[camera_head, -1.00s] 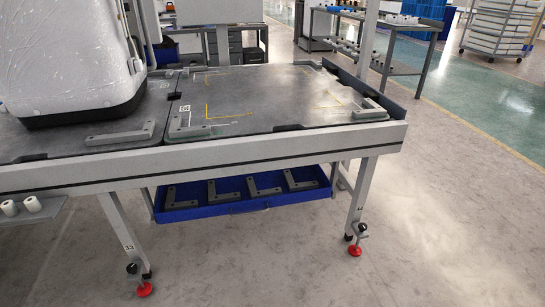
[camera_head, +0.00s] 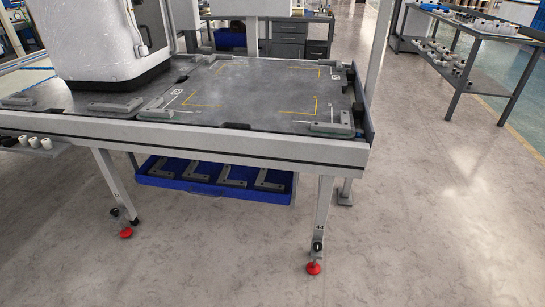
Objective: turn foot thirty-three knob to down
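The table's left front leg (camera_head: 108,180) carries a small number that looks like 33. Low on this leg is a small dark knob (camera_head: 115,212), and below it a red foot (camera_head: 126,232) stands on the floor. The knob is too small for me to tell which way it points. The right front leg (camera_head: 324,205) carries a number that looks like 44, with a black and light knob (camera_head: 317,246) above another red foot (camera_head: 313,268). Neither of my grippers is in view.
The grey table (camera_head: 240,105) holds a large white wrapped case (camera_head: 95,40) at left and several grey corner brackets. A blue tray (camera_head: 215,188) with brackets is beneath. A metal shelf table (camera_head: 470,60) stands at back right. The floor in front and at right is clear.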

